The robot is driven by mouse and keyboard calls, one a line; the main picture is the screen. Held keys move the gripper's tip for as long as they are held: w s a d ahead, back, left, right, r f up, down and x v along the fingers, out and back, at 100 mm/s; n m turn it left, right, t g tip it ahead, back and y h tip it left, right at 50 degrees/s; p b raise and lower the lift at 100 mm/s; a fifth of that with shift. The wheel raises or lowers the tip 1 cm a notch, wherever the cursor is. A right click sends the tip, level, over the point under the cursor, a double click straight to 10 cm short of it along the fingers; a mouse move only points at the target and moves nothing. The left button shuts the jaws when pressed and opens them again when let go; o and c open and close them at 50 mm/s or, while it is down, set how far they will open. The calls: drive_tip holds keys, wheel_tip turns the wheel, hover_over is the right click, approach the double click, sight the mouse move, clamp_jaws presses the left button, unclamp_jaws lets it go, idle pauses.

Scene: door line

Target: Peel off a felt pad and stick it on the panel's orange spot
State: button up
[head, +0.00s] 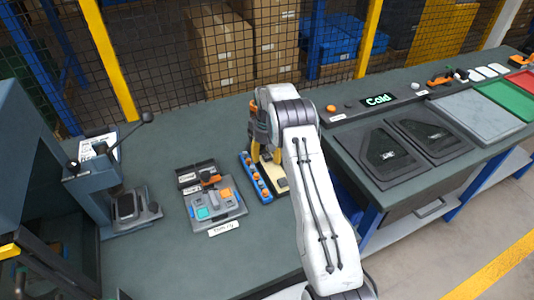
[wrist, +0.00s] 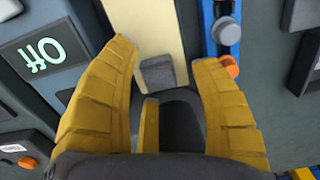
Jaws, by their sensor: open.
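My gripper (wrist: 165,75) has yellow fingers spread open, with nothing clearly held. In the wrist view a small dark grey felt pad (wrist: 157,73) lies on a cream strip (wrist: 152,25) between the fingertips. I cannot tell whether the fingers touch it. In the head view my gripper (head: 265,155) is over the cream strip (head: 268,175), and a dark pad (head: 281,184) shows near the strip's front end. The grey panel (head: 214,203) lies to the left, with an orange square spot (head: 226,194) and a teal square (head: 202,212). My arm hides part of the strip area.
A blue rail (head: 254,180) with orange knobs stands between the strip and the panel. A lever press (head: 120,200) is at the left.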

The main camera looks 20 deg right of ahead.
sight(267, 155)
clamp_jaws()
idle(0.5)
drive_tip(key=c, duration=0.7)
unclamp_jaws()
drive_tip(key=shift+c, duration=0.2)
clamp_jaws()
drive_tip(key=shift+w+a+r, duration=0.1)
drive_tip(key=shift+w+r, duration=0.05)
drive_tip(key=shift+r, duration=0.15)
drive_tip(key=shift+r+p, duration=1.7)
drive_tip(key=shift+r, duration=1.25)
